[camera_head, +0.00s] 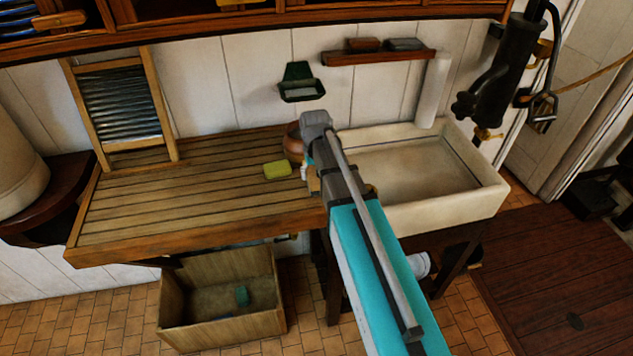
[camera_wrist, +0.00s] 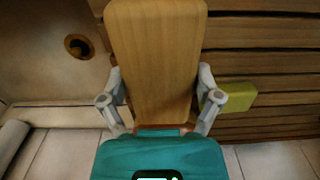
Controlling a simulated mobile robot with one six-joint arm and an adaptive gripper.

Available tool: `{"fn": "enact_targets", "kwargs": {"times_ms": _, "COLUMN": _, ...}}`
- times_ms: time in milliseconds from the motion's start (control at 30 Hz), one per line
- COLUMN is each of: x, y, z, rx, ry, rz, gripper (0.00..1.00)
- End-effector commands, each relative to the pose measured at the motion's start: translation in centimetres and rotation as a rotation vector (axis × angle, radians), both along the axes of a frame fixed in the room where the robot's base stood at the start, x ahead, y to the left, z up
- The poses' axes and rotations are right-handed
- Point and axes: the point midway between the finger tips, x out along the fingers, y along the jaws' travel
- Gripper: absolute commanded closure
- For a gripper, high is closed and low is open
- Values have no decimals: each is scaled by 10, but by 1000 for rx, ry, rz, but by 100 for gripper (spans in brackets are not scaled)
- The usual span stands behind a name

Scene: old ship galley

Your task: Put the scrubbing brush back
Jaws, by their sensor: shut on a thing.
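The scrubbing brush (camera_wrist: 155,60) shows in the wrist view as a long, pale wooden back with a rounded end. My gripper (camera_wrist: 161,80) is shut on it, with one finger at each long side. Its underside and bristles are hidden in that view. In the head view my gripper (camera_head: 311,178) is over the right end of the slatted counter, beside the sink. My arm and wrist hide most of the brush there. I cannot tell how high it is above the counter.
A yellow-green sponge (camera_head: 277,169) lies left of my gripper, and a brown pot (camera_head: 292,143) stands behind. The white sink (camera_head: 480,196) is to the right. A green wall holder (camera_head: 301,90) and a small shelf (camera_head: 350,59) hang behind.

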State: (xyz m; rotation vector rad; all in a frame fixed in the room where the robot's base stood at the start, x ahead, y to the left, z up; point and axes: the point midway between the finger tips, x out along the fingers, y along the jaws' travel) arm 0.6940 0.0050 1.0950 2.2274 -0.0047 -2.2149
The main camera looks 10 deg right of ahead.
Motion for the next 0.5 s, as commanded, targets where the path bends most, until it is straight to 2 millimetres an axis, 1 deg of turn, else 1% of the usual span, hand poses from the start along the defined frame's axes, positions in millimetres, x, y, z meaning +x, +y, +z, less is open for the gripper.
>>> {"fn": "enact_targets", "kwargs": {"times_ms": 33, "x": 4, "y": -1, "z": -7, "rx": 0, "ry": 0, "rz": 0, "gripper": 79}}
{"fn": "enact_targets", "kwargs": {"times_ms": 67, "x": 5, "y": -1, "z": -10, "rx": 0, "ry": 0, "rz": 0, "gripper": 79}}
{"fn": "enact_targets", "kwargs": {"times_ms": 300, "x": 3, "y": 0, "z": -29, "rx": 0, "ry": 0, "rz": 1, "gripper": 79}}
{"fn": "enact_targets", "kwargs": {"times_ms": 500, "x": 3, "y": 0, "z": -35, "rx": 0, "ry": 0, "rz": 1, "gripper": 79}}
